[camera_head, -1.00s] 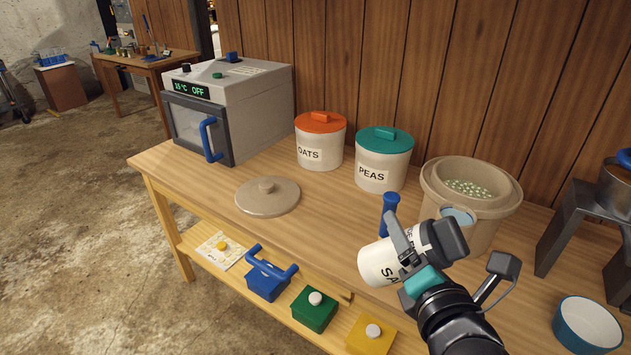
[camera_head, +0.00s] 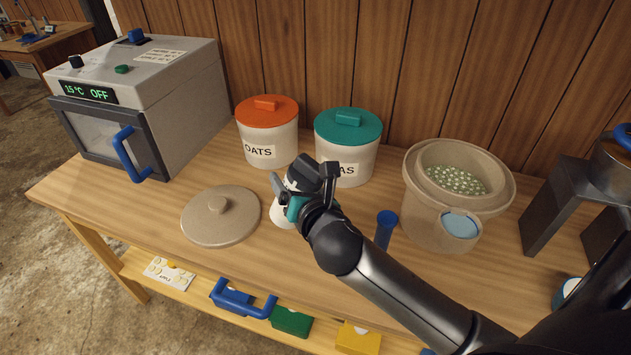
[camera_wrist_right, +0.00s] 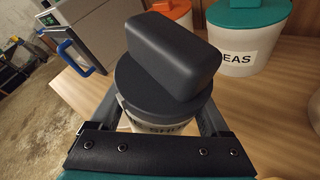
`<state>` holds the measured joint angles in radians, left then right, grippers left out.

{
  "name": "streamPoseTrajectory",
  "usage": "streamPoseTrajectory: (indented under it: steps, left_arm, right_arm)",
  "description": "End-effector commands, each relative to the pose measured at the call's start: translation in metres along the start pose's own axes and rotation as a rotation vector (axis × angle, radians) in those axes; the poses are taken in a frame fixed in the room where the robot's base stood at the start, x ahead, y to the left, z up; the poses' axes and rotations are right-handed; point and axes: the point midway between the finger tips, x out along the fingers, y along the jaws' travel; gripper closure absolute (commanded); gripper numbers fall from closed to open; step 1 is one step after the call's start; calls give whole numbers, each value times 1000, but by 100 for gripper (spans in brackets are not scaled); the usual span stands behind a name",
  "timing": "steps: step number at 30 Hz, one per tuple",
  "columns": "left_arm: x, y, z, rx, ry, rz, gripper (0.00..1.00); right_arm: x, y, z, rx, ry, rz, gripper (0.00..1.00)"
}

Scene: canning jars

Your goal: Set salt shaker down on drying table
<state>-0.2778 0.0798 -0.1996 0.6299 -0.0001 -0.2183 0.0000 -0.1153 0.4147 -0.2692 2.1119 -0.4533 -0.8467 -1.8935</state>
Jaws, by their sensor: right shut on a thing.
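The salt shaker has a white body (camera_head: 284,214) with black lettering and a dark grey cap. My right gripper (camera_head: 292,196) is shut around it, over the wooden table (camera_head: 165,190), between the beige lid and the PEAS jar. The gripper and arm hide most of it in the head view, and I cannot tell whether its base touches the tabletop. In the right wrist view, the cap with its block-shaped top (camera_wrist_right: 170,55) stands above the jaws, and part of the labelled body (camera_wrist_right: 160,127) shows between them. My left gripper is not in view.
A round beige lid (camera_head: 222,216) lies left of the shaker. The OATS jar (camera_head: 268,140) and PEAS jar (camera_head: 348,150) stand behind. A beige pot (camera_head: 440,225) and blue-topped post (camera_head: 386,228) are right. An oven (camera_head: 140,110) stands at the left end.

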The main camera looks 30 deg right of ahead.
Motion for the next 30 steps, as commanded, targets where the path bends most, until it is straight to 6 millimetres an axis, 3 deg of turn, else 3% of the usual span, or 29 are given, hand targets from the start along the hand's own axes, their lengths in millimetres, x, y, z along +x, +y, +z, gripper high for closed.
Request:
streamPoseTrajectory:
  steps: [1, 6, 12, 30]
  left_arm:
    - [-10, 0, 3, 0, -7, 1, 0]
    - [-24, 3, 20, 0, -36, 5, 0]
    - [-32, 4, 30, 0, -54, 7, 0]
    - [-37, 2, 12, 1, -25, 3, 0]
  right_arm:
    - [10, -12, 0, -56, 10, -35, 100]
    - [34, -51, -16, -227, 41, -115, 100]
    - [45, -76, -29, -331, 58, -156, 100]
    - [46, -81, -32, -354, 61, -163, 100]
